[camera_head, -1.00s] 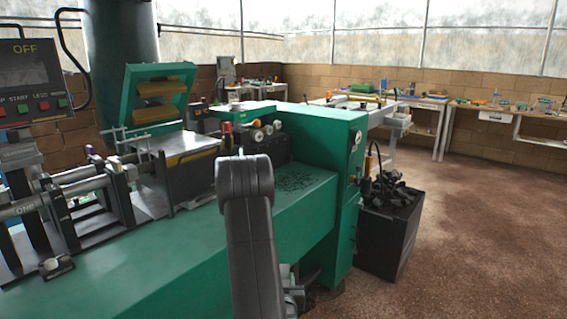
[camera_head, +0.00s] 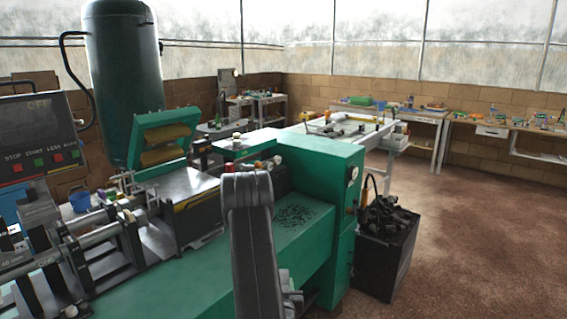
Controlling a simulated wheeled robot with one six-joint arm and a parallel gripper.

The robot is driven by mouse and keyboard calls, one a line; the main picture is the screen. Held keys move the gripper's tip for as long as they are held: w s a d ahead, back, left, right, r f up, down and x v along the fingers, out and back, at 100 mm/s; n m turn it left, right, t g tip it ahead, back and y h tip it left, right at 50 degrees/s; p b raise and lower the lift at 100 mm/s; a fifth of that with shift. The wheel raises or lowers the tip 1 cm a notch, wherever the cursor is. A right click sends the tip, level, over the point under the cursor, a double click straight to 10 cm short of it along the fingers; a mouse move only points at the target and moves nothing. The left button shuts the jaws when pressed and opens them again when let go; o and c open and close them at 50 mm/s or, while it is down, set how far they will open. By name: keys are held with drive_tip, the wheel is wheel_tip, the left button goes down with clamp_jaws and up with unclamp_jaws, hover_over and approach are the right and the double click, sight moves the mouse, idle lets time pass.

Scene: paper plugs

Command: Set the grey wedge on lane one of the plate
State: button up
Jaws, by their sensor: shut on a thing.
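My arm (camera_head: 250,235) rises in the lower middle, in front of the green machine. My gripper is not in view, so its hold cannot be seen. I cannot make out a grey wedge for certain. A small dark piece with a pale top (camera_head: 72,312) sits at the bottom left edge, partly cut off; I cannot tell what it is. A grey metal plate (camera_head: 108,266) lies under rods and dark brackets at the left. Small white lettering, perhaps "ONE", shows on a bar there. I cannot tell the plate's lanes apart.
The green machine (camera_head: 185,290) fills the lower left and middle. Its open green press lid (camera_head: 160,143) stands behind the rods. A control panel (camera_head: 38,135) hangs at the left. A black bin (camera_head: 385,262) stands right of the machine. The brown floor (camera_head: 480,240) at right is clear.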

drive_tip(key=s+f, duration=0.5)
drive_tip(key=f, duration=0.1)
idle(0.3)
